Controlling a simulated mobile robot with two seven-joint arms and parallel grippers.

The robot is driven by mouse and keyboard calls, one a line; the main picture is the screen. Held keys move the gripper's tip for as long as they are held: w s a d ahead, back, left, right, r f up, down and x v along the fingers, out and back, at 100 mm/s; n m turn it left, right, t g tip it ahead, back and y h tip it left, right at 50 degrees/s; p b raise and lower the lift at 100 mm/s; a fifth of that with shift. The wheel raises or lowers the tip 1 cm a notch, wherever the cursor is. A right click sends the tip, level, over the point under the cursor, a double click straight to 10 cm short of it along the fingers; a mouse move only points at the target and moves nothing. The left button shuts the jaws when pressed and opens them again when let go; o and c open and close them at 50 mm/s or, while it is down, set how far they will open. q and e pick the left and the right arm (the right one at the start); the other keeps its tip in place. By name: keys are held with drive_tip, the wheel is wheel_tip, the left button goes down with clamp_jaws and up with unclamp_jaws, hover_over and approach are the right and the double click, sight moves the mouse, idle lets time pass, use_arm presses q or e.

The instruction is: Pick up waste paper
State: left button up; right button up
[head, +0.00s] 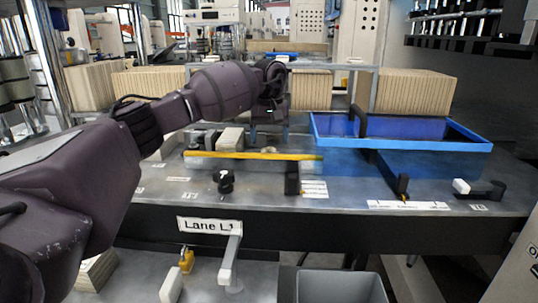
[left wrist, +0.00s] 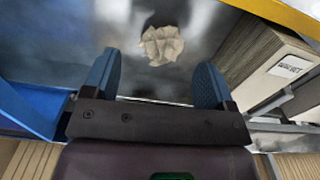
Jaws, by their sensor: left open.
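The waste paper (left wrist: 161,45) is a crumpled cream ball lying on the grey metal surface in the left wrist view. It shows ahead of the gap between the blue fingertips, apart from both. In the head view a small pale bit of it (head: 268,150) shows just behind the yellow bar, mostly hidden. My left gripper (head: 270,135) hangs down behind the yellow bar, its fingers partly hidden in the head view. In the left wrist view my left gripper (left wrist: 158,75) is open and empty. My right gripper is not in view.
A yellow bar (head: 240,156) runs along the work surface. A blue tray (head: 455,146) stands to the right, and a block with a label (left wrist: 275,65) is beside the paper. A grey bin (head: 340,287) stands in front, below the Lane L1 sign (head: 209,225).

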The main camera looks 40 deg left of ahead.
sight(269, 151)
use_arm(q)
drive_tip(key=f, duration=0.5)
drive_tip(key=shift+w+a, duration=0.1)
drive_tip(key=shift+a, duration=0.1)
drive_tip(key=shift+c, duration=0.3)
drive_tip(key=c, duration=0.9)
